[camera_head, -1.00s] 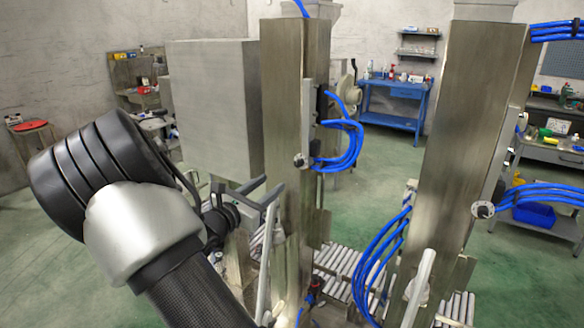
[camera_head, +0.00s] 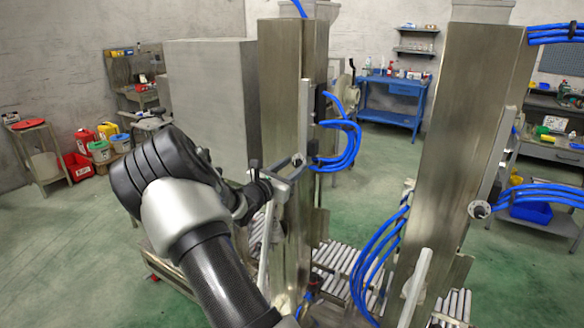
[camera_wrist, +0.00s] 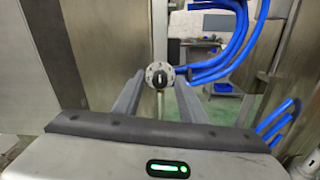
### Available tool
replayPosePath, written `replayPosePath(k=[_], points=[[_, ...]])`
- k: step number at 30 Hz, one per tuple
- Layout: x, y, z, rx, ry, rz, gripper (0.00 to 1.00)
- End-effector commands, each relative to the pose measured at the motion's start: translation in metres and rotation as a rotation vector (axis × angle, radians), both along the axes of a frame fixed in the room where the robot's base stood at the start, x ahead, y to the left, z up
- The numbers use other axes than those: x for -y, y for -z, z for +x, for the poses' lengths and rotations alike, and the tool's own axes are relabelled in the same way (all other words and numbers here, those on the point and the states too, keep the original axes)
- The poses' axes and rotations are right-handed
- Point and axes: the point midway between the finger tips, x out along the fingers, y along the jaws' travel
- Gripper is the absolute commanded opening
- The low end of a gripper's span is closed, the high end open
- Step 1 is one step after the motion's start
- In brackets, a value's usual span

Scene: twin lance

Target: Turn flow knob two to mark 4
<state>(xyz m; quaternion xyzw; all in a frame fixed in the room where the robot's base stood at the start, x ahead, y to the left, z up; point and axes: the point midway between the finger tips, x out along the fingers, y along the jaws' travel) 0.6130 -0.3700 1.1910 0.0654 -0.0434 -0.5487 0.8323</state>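A small round flow knob (camera_head: 299,160) sits on the near side of the left steel column (camera_head: 285,85). In the wrist view this knob (camera_wrist: 160,76) shows a pale round face with a dark upright bar and marks too small to read. My gripper (camera_head: 289,171) is in front of it, and its fingers (camera_wrist: 158,84) are open on either side of the knob's line, apparently not touching it. A second round knob (camera_head: 479,209) sits on the right column (camera_head: 462,120), away from my gripper. I see no label telling which knob is number two.
Blue hoses (camera_head: 345,140) loop from the left column close to the knob, and more (camera_head: 375,265) hang between the columns. A roller conveyor (camera_head: 338,257) runs low behind. A blue workbench (camera_head: 392,100) stands at the back. Green floor is open at the left.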

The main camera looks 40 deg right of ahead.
Motion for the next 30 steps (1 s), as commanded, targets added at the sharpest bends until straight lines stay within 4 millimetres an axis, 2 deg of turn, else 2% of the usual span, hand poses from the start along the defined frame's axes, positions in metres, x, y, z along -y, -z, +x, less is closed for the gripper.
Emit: replayPosePath(k=[2, 9, 20, 30], points=[[-0.0002, 0.0001, -0.0001, 0.000, 0.000, 0.000, 0.38], [-0.0005, 0.0001, -0.0002, 0.000, 0.000, 0.000, 0.00], [-0.0005, 0.0038, -0.0003, 0.050, 0.000, 0.021, 0.00], [-0.0001, 0.0099, -0.0008, 0.275, 0.000, 0.114, 0.00]])
